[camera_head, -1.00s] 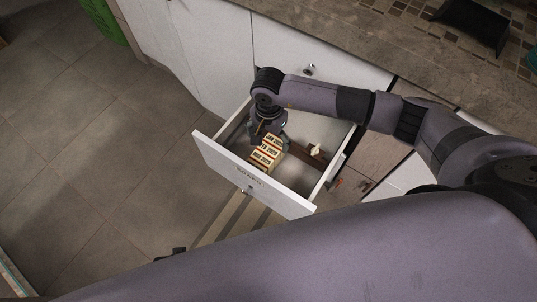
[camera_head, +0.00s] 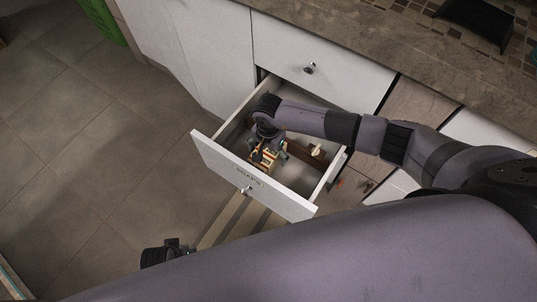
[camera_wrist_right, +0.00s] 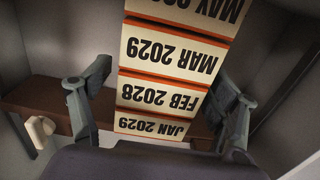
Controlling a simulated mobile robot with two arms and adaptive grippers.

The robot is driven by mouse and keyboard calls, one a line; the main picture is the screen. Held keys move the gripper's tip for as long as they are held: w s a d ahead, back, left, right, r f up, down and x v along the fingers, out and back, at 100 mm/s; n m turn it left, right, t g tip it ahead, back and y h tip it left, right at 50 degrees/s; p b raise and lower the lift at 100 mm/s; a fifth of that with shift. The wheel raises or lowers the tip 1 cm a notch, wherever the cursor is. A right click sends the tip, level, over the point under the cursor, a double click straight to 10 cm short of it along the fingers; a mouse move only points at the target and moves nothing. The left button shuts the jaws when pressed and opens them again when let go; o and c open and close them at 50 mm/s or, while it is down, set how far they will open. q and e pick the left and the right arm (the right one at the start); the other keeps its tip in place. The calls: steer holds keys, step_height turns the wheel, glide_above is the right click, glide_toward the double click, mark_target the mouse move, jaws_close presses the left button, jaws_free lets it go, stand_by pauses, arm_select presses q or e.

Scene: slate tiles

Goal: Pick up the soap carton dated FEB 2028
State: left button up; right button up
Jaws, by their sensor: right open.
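The soap carton dated FEB 2028 (camera_wrist_right: 160,97) stands in a row of cream cartons with orange edges; its label reads upside down in the right wrist view. It sits between the carton dated JAN 2029 (camera_wrist_right: 150,125) and the carton dated MAR 2029 (camera_wrist_right: 172,54). My right gripper (camera_wrist_right: 161,88) is open, its fingers apart on either side of the row near the FEB 2028 carton. In the head view my right gripper (camera_head: 267,153) is down in the drawer, covering much of the row. My left gripper (camera_head: 166,253) is low at the left, its jaws unclear.
The carton dated MAY (camera_wrist_right: 190,10) is cut off at the top of the wrist view. The open white drawer (camera_head: 228,167) has walls around the cartons. A brown wooden piece (camera_wrist_right: 40,103) with a pale knob (camera_wrist_right: 40,128) lies inside. The counter (camera_head: 340,40) is above.

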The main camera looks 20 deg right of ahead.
steer(key=c, duration=1.3)
